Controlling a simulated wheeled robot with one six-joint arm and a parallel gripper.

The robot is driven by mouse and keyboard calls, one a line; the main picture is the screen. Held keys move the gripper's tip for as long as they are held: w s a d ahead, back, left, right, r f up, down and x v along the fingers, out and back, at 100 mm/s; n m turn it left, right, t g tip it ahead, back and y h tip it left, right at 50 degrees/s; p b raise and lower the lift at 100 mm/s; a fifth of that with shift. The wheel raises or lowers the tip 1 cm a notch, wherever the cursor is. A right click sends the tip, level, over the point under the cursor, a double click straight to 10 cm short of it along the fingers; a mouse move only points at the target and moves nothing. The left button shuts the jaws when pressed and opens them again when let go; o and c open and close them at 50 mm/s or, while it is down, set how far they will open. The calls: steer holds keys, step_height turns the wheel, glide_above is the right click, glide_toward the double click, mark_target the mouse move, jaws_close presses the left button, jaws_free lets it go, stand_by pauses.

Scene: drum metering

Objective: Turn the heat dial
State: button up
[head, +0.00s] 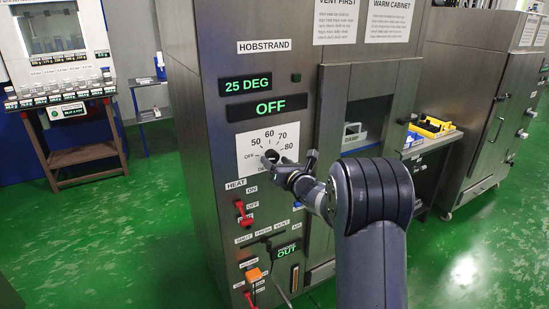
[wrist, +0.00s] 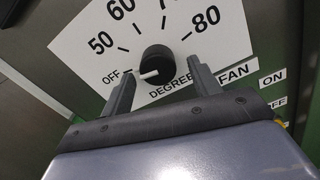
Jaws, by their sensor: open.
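The heat dial is a black round knob with a white pointer. In the wrist view the knob (wrist: 158,62) sits on a white scale plate (wrist: 85,42) marked OFF, 50, 60, 70 and 80. Its pointer aims at OFF. In the head view the knob (head: 271,156) is partly hidden by my gripper (head: 275,167). My gripper's two fingers also show in the wrist view (wrist: 160,85), spread apart at either side below the knob. They are open and hold nothing. I cannot tell whether a finger touches the knob.
Displays above the dial read 25 DEG (head: 248,84) and OFF (head: 279,106). Green floor is free to the left.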

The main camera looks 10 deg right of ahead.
steer(key=shift+x, duration=0.8)
steer(key=c, duration=1)
